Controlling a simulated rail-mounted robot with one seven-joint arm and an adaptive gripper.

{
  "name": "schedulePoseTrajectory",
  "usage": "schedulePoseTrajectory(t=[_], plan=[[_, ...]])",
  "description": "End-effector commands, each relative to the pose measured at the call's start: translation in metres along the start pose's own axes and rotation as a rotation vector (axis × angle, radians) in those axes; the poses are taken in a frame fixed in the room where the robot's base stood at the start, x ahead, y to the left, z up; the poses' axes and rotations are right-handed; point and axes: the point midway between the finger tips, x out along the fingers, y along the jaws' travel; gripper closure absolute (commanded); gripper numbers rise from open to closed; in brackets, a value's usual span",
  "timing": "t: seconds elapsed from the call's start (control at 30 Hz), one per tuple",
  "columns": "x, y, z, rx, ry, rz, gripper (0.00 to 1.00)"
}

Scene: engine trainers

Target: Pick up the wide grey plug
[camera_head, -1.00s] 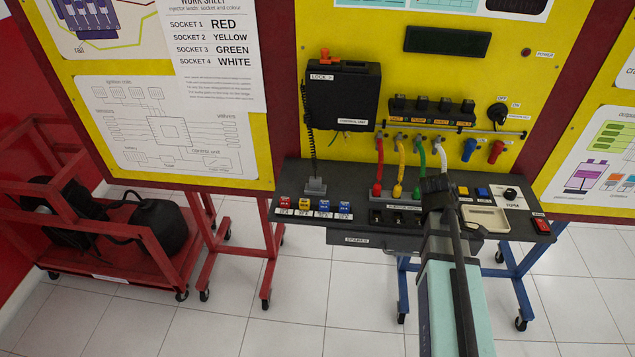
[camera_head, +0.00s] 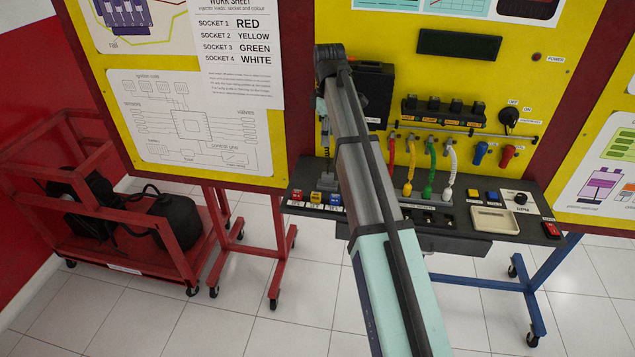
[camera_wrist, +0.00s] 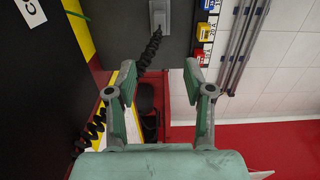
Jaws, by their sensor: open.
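The wide grey plug (camera_wrist: 178,17) is at the top edge of the wrist view, on the dark bench top, partly cut off by the frame. A black coiled cord (camera_wrist: 149,53) runs from it down toward my gripper. In the head view my arm hides most of the gripper, in front of the black control unit (camera_head: 374,95).
Small red, yellow and blue blocks (camera_wrist: 206,30) stand along the bench edge beside the plug. Coloured leads (camera_head: 431,168) rise from the bench to the right. A beige tray (camera_head: 494,221) sits further right. A red trolley (camera_head: 110,240) stands at the left.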

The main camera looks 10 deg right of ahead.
Motion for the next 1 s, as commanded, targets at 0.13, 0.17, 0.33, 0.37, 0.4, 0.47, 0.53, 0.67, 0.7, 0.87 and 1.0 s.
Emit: schedulePoseTrajectory(t=[0.13,0.17,0.33,0.37,0.4,0.47,0.53,0.67,0.7,0.87,1.0], plan=[[0.027,-0.003,0.001,0.001,-0.002,-0.003,0.48],[0.033,-0.003,0.001,0.001,-0.002,-0.003,0.48],[0.064,-0.002,0.001,0.001,-0.002,-0.003,0.48],[0.069,-0.002,0.001,0.001,-0.002,-0.003,0.48],[0.076,-0.002,0.001,0.001,-0.002,-0.003,0.48],[0.084,-0.002,0.001,0.001,-0.002,-0.002,0.48],[0.093,-0.002,0.001,0.001,-0.002,-0.002,0.48],[0.102,-0.001,0.001,0.001,-0.002,0.0,0.48],[0.104,-0.001,0.001,0.001,-0.002,0.0,0.48],[0.11,-0.001,0.002,0.001,-0.002,-0.002,0.48],[0.124,-0.002,0.003,0.001,-0.003,-0.003,0.48]])
